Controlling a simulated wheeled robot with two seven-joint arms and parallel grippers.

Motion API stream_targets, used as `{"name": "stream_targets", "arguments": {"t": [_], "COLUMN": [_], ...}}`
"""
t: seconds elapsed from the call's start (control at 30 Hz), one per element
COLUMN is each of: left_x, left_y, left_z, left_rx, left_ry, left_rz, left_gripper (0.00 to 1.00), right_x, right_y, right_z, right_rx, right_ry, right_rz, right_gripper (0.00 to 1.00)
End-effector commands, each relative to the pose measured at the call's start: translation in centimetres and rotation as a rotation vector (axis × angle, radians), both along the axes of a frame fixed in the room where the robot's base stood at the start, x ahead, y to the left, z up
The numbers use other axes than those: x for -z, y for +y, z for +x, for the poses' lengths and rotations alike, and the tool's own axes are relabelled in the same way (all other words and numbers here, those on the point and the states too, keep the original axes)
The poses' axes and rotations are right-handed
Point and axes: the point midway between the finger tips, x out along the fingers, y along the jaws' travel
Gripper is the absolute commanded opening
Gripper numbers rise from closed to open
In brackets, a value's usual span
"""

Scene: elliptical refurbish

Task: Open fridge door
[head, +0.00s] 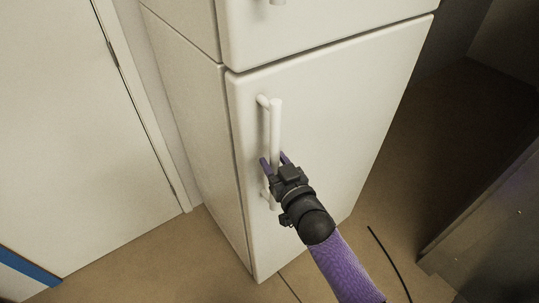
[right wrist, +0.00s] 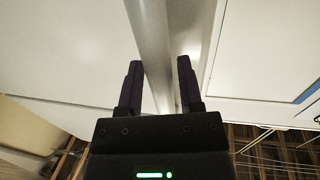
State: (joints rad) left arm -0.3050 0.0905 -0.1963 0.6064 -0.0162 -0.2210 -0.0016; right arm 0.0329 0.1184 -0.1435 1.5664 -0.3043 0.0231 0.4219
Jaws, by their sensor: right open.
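The white fridge has a large lower door (head: 320,120) that sits shut against the body. A white vertical bar handle (head: 275,130) is fixed near the left edge of this door. My right gripper (head: 274,160) is at the lower part of the handle, with its purple fingers open on either side of the bar. In the right wrist view the handle (right wrist: 152,45) runs between the two open fingers of the right gripper (right wrist: 160,80). I see gaps beside the bar there; whether a finger touches it I cannot tell. My left gripper is not in view.
An upper fridge door (head: 320,25) with its own handle (head: 277,2) is above. A white room door (head: 75,130) stands to the left. A dark metal-sided unit (head: 490,225) is at the lower right. Brown floor (head: 400,190) lies open between it and the fridge.

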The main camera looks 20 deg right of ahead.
Motion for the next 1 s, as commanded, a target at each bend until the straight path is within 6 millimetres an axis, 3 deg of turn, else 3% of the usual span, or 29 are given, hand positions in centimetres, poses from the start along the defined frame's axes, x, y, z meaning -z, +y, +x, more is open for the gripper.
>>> {"name": "stream_targets", "arguments": {"t": [0.2, 0.47, 0.5, 0.7, 1.0], "left_x": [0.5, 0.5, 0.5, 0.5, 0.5], "left_y": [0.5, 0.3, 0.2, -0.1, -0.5], "left_z": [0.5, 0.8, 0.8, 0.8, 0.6], "left_rx": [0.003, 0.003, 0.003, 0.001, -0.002], "left_ry": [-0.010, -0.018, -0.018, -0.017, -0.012], "left_rz": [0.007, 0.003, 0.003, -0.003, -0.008], "left_gripper": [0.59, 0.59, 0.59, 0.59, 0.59], "right_x": [0.1, 0.0, 0.0, 0.0, 0.0], "right_y": [0.3, 0.4, 0.4, 0.4, 0.3], "right_z": [2.0, 2.3, 2.3, 2.2, 2.2], "right_rx": [0.000, 0.000, 0.000, 0.000, 0.000], "right_ry": [0.000, 0.001, 0.001, 0.001, 0.001], "right_rz": [0.000, 0.000, 0.000, 0.000, 0.000], "right_gripper": [0.46, 0.46, 0.44, 0.02, 0.00]}}
